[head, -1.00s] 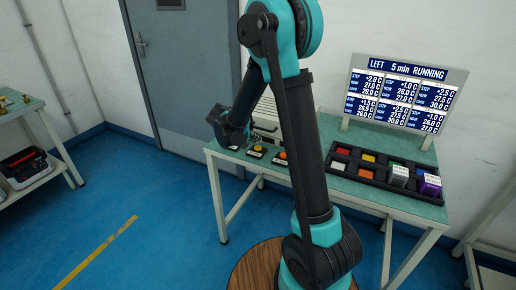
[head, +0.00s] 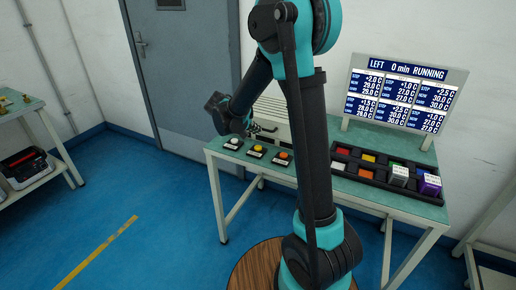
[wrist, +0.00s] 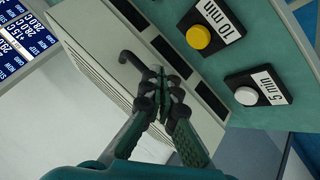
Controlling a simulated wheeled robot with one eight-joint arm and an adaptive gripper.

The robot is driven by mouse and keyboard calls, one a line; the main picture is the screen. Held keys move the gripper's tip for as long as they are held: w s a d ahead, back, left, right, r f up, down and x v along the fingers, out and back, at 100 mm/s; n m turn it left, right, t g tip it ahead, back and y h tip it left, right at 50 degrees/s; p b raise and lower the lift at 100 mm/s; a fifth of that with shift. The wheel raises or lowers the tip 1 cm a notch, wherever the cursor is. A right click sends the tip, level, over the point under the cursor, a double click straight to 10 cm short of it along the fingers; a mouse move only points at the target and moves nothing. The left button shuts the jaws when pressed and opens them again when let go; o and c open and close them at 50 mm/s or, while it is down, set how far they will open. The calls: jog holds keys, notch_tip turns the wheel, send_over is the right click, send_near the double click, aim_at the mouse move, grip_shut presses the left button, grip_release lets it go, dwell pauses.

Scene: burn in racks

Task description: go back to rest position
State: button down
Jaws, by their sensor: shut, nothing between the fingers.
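My gripper (wrist: 166,92) is shut and empty in the wrist view, in front of a pale ribbed box (wrist: 92,52) with dark slots. In the head view the white button (head: 234,141), a yellow button (head: 257,149) and an orange button (head: 283,155) stand in a row.
A black rack (head: 384,186) with coloured blocks stands on the table's right half. Behind it, a display board (head: 402,95) reads LEFT 0 min RUNNING. A side table (head: 30,105) is at the far left. The blue floor (head: 150,215) between is clear.

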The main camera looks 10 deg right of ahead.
jog(key=shift+s+d, duration=0.25)
jog(key=shift+s, duration=0.1)
jog(key=s+d+y, duration=0.1)
jog(key=s, duration=0.3)
jog(key=s+d+f+g+y, duration=0.1)
jog(key=s+d, duration=0.1)
jog(key=s, duration=0.2)
jog(key=s+d+y, duration=0.1)
jog(key=s+d, duration=0.1)
jog(key=s, duration=0.2)
jog(key=shift+s+d+f+n, duration=0.1)
jog(key=shift+s+f+n, duration=0.2)
jog(key=shift+n, duration=0.1)
jog(key=s+f+y, duration=0.2)
jog(key=s, duration=0.6)
jog(key=s+a+f+n+y, duration=0.1)
jog(key=s+f+y, duration=0.1)
jog(key=s, duration=0.6)
jog(key=shift+s+f, duration=0.35)
jog(key=shift+f, duration=0.15)
